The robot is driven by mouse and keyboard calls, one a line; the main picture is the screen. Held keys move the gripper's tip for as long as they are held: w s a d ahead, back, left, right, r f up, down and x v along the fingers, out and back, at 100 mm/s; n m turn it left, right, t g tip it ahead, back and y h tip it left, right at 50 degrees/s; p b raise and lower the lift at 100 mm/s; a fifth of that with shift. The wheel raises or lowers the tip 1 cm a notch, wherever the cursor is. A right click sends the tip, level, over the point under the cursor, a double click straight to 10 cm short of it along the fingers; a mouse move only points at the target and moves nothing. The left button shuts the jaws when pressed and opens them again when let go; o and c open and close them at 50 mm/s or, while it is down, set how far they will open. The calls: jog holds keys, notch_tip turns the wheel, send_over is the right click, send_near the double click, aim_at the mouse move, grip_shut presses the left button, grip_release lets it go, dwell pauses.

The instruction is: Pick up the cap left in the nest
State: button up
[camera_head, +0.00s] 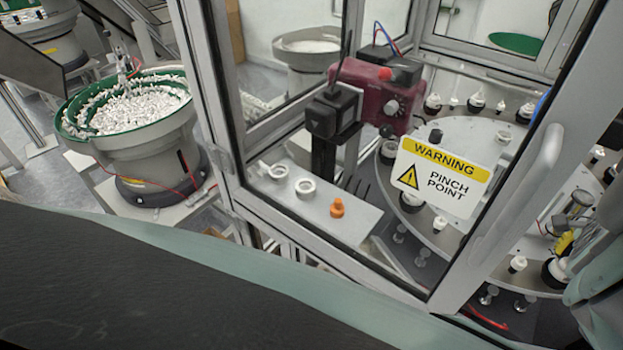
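A rotary dial (470,130) stands behind the framed glass door. Several dark round nests with white caps or fittings sit around it. One dark nest (556,273) is low at the right, close to my grey-green arm at the right edge. Small white pieces, one (517,264) near that nest, stand on the rim. I cannot tell which nest holds the cap left behind. A metallic part with a yellow piece (564,243) stands above that nest; I cannot tell what it belongs to. I cannot make out my gripper's fingers.
The door frame (500,225) and its handle (545,150) stand before the dial. A warning sign (442,176) hangs on the glass. A maroon box (375,95), an orange knob (337,208) and white rings (305,187) are inside. A bowl feeder (150,150) stands left.

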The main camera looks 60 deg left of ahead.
jog(key=shift+r, duration=0.1)
jog(key=shift+w+a+r+b, duration=0.1)
jog(key=shift+r+b, duration=0.7)
jog(key=shift+r, duration=0.1)
notch_tip(320, 180, up, 8)
jog(key=p, duration=0.3)
jog(key=shift+p, duration=0.35)
